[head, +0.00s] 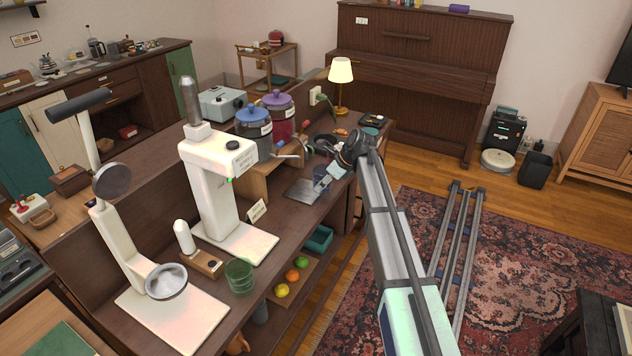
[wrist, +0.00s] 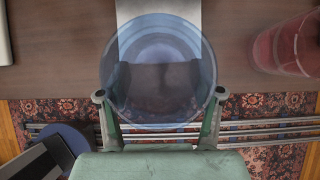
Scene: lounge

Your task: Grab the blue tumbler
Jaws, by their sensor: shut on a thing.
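The blue tumbler (wrist: 160,50) is clear, round and see-through in the wrist view. It sits between the two fingers of my gripper (wrist: 158,95), which is shut on its sides. In the head view my gripper (head: 325,181) is at the right part of the wooden counter, by a grey plate (head: 301,191). The tumbler is small there and partly hidden by my gripper and arm. I cannot tell whether its base touches the counter.
A red tumbler (wrist: 292,45) stands close at the right in the wrist view. A green tumbler (head: 240,276), a white dispenser machine (head: 213,190) and lidded jars (head: 253,132) stand on the counter. A lit lamp (head: 340,75) is at the far end.

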